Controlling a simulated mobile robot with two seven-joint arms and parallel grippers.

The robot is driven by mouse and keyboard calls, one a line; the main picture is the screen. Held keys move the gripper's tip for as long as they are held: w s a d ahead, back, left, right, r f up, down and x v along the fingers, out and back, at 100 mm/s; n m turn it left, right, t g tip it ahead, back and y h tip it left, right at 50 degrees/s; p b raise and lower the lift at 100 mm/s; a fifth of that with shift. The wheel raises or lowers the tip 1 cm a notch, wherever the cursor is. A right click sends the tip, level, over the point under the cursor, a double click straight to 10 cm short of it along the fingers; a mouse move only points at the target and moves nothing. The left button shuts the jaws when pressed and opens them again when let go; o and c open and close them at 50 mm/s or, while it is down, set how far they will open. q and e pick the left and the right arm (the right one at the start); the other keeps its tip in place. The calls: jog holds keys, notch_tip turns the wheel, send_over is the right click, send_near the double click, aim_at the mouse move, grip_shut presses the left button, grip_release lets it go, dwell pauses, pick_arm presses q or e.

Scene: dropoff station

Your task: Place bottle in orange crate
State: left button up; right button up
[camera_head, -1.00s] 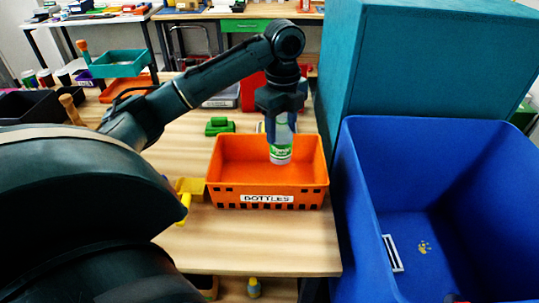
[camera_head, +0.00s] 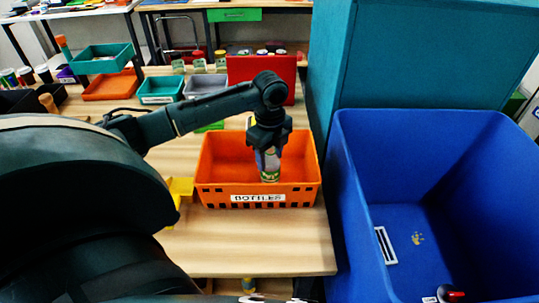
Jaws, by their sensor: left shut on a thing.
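The bottle (camera_head: 269,169) has a white and green label and is upright inside the orange crate (camera_head: 216,188), right of its middle. The crate stands on the wooden table and has a label reading BOTTLES on its front. My left gripper (camera_head: 267,148) points down from above and is shut on the bottle's upper part. The bottle's base is low in the crate, but I cannot tell whether it touches the floor. My right gripper is not in view.
A large blue bin (camera_head: 353,185) stands right of the table, with a teal box (camera_head: 420,55) behind it. A yellow object (camera_head: 180,190) lies left of the crate. Teal and grey trays (camera_head: 206,85) and a red box (camera_head: 245,70) are at the back. The table front is clear.

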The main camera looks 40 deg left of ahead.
pick_arm(q)
jog(key=shift+f, duration=0.3)
jog(key=o, duration=0.9)
jog(key=shift+f, duration=0.1)
notch_tip(320, 180, up, 12)
jog(key=shift+r+b, duration=0.15)
jog(key=shift+b, duration=0.35)
